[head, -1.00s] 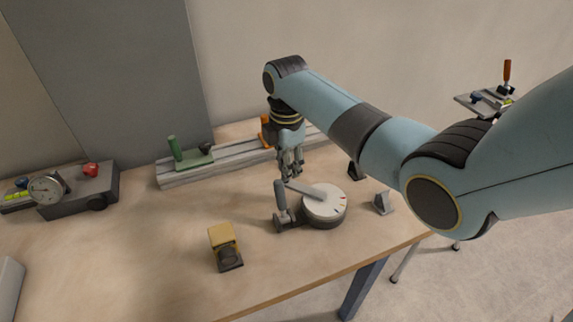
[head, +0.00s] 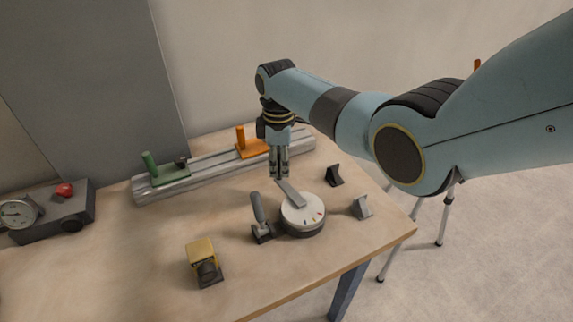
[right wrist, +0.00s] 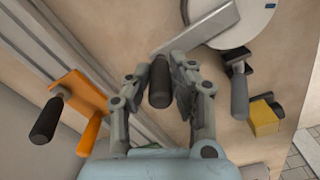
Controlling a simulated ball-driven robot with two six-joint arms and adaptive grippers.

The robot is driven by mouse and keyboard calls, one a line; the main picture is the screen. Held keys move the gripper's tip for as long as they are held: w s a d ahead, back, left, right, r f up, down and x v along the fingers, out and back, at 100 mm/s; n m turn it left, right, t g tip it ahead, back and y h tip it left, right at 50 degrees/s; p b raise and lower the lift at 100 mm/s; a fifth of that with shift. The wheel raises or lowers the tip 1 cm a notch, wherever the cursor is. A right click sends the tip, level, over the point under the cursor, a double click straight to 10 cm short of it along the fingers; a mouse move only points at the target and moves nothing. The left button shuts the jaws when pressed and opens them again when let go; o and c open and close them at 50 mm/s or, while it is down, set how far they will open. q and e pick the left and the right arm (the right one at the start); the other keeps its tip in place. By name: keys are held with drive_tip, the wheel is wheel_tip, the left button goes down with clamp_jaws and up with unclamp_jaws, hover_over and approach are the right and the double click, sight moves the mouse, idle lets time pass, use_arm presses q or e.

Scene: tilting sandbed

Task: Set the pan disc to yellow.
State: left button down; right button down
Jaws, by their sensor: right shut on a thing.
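The pan disc (head: 303,212) is a pale round dial on a dark base near the table's right front. Small coloured marks show near its rim; I cannot make out a yellow one. A flat grey bar (head: 290,193) runs from it toward the back left. My right gripper (head: 279,175) points down at the bar's outer end. In the right wrist view it is shut on a dark upright grip (right wrist: 159,82) beside the bar (right wrist: 196,27); the disc (right wrist: 243,18) is partly cut off there. A grey-handled clamp (head: 259,215) stands left of the disc. My left gripper is out of view.
A rail (head: 220,172) with a green stop (head: 165,172) and an orange stop (head: 252,146) lies behind. A yellow-topped block (head: 203,259) stands front left. Small dark (head: 334,176) and grey (head: 362,207) wedges stand right of the disc. A gauge box (head: 57,212) is at far left.

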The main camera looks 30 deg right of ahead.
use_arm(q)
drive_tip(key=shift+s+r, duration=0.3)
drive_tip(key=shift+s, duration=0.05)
use_arm(e)
drive_tip(key=shift+d, duration=0.65)
drive_tip(key=c, duration=1.4)
unclamp_jaws()
drive_tip(key=shift+d, duration=0.1)
drive_tip(key=shift+o, duration=1.2)
drive_tip(key=shift+f, duration=0.15)
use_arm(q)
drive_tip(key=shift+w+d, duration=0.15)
use_arm(e)
drive_tip(key=shift+s, duration=0.1)
drive_tip(key=shift+r, duration=0.2)
wheel_tip(320, 180, up, 12)
